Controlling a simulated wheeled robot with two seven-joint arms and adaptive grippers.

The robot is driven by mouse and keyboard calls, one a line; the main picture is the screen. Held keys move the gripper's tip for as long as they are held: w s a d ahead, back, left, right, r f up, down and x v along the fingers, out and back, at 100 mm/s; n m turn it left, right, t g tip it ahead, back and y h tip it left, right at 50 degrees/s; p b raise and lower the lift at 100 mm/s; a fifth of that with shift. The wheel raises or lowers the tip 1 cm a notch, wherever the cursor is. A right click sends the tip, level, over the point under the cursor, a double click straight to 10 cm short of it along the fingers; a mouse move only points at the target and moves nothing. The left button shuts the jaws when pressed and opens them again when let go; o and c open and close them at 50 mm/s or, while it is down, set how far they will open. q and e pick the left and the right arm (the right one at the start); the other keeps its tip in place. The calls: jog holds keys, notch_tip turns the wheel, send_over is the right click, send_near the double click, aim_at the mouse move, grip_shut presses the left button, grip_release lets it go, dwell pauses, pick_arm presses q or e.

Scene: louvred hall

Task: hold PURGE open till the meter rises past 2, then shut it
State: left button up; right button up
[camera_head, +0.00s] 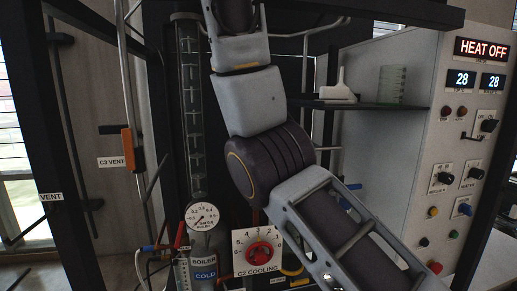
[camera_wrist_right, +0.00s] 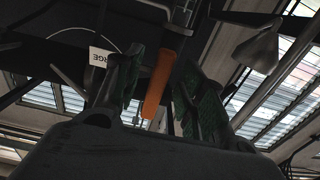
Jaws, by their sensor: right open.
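In the right wrist view an orange handle (camera_wrist_right: 158,85) stands between the two green-padded fingers of my right gripper (camera_wrist_right: 161,68). The fingers are open, one on each side of it, with visible gaps. A white label, upside down and partly covered by a finger, ends in "RGE" (camera_wrist_right: 101,60). In the head view a round dial gauge (camera_head: 203,216) hangs above the BOILER label; its small scale is hard to read, and I cannot tell if it is the task's meter. The PURGE handle and my gripper fingers do not show in the head view. My left gripper is not in view.
An orange-handled valve (camera_head: 132,141) labelled C3 VENT is at the left. A red C2 COOLING knob (camera_head: 259,254) sits low in the middle. A control panel (camera_head: 465,140) at the right reads HEAT OFF, with two displays of 28. Dark frame posts and pipes crowd the space.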

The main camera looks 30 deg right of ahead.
jog(key=shift+b+v, duration=0.8)
jog(key=shift+v, duration=2.75)
jog(key=v, duration=0.7)
jog(key=shift+s+a, duration=0.1)
jog(key=shift+s, duration=0.1)
